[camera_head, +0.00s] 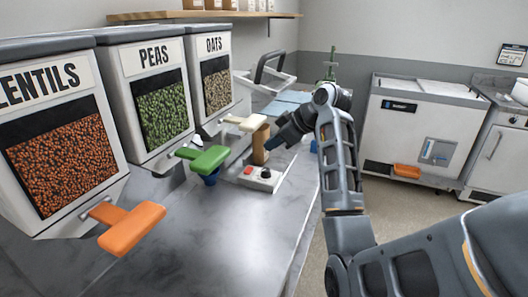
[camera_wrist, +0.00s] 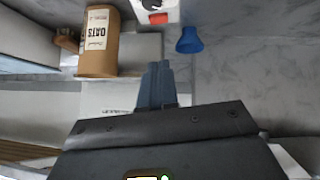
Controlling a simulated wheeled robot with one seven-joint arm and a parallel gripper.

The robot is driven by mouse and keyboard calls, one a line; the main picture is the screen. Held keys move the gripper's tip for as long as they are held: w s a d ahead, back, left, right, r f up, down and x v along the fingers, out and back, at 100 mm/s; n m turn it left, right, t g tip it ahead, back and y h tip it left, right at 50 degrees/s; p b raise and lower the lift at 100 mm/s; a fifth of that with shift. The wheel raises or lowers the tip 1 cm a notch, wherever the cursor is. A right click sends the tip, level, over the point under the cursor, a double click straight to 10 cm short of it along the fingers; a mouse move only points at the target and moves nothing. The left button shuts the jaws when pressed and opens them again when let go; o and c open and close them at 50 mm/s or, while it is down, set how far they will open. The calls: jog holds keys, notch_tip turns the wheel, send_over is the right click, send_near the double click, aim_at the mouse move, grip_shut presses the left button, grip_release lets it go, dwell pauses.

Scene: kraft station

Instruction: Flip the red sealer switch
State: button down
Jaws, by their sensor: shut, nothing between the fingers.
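A small red switch (camera_head: 249,170) sits on a white control box (camera_head: 256,181) on the counter, beside a black knob (camera_head: 266,173). In the wrist view the switch (camera_wrist: 158,18) shows at the top edge, on the box's near side. My gripper (camera_head: 270,146) is shut and empty, behind the box and close to the brown kraft bag (camera_head: 260,148). In the wrist view its fingertips (camera_wrist: 157,66) point toward the switch with a gap between. The bag, labelled OATS (camera_wrist: 98,50), stands left of the fingers there.
Dispensers for lentils (camera_head: 62,160), peas (camera_head: 160,115) and oats (camera_head: 215,85) line the left, their orange (camera_head: 132,228), green (camera_head: 209,158) and cream levers (camera_head: 253,123) jutting out. The front counter is clear.

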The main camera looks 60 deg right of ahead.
jog(key=shift+s+r, duration=0.5)
jog(key=shift+w+d+f+b, duration=0.1)
jog(key=shift+b, duration=0.6)
jog(key=b, duration=0.5)
jog(key=shift+w+d, duration=0.1)
jog(key=shift+d, duration=0.3)
jog(key=shift+r+b, duration=0.3)
jog(key=shift+r, duration=0.1)
jog(key=shift+w+f, duration=0.1)
send_over(249, 166)
jog(key=s+a, duration=0.1)
jog(key=s, duration=0.2)
jog(key=f, duration=0.6)
jog(key=shift+s+f+p, duration=0.2)
jog(key=shift+f+p, duration=0.15)
jog(key=shift+p, duration=0.05)
notch_tip(249, 166, down, 2)
jog(key=shift+d+f, duration=0.15)
jog(key=shift+f, duration=0.1)
jog(key=shift+w+d+f, duration=0.1)
jog(key=shift+d+f, duration=0.05)
jog(key=shift+f, duration=0.65)
